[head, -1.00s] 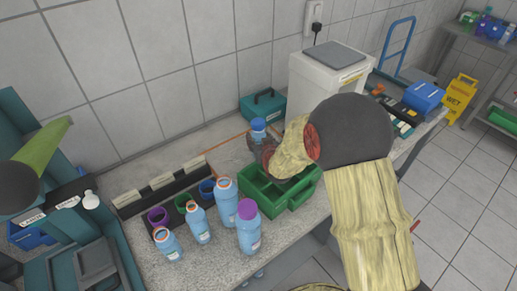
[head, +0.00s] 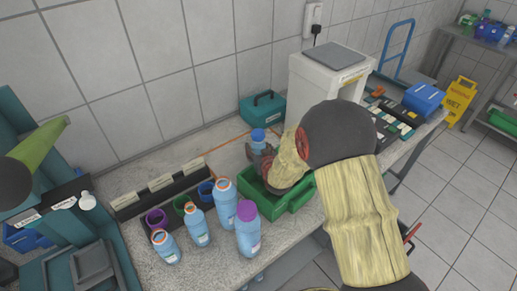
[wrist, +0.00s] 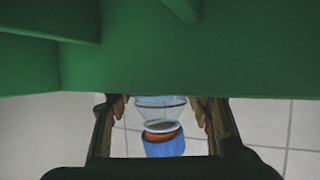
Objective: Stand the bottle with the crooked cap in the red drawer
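My gripper (head: 262,160) is shut on a clear blue bottle (head: 258,145) with a blue cap, behind the green carrier. In the wrist view the bottle (wrist: 160,108) sits between both fingers, with an orange ring and a blue cap (wrist: 165,145) that looks slightly tilted. My wrist hides part of the bottle in the head view. A small red part (head: 411,233) shows low beyond my arm, near the bench's front side; I cannot tell whether it belongs to the red drawer. No open drawer is clearly visible.
A green carrier (head: 270,208) stands below my gripper and fills the upper wrist view. Several blue bottles (head: 248,235) stand at its left, beside colored rings (head: 157,219). A teal case (head: 263,107) and a white machine (head: 318,95) stand behind.

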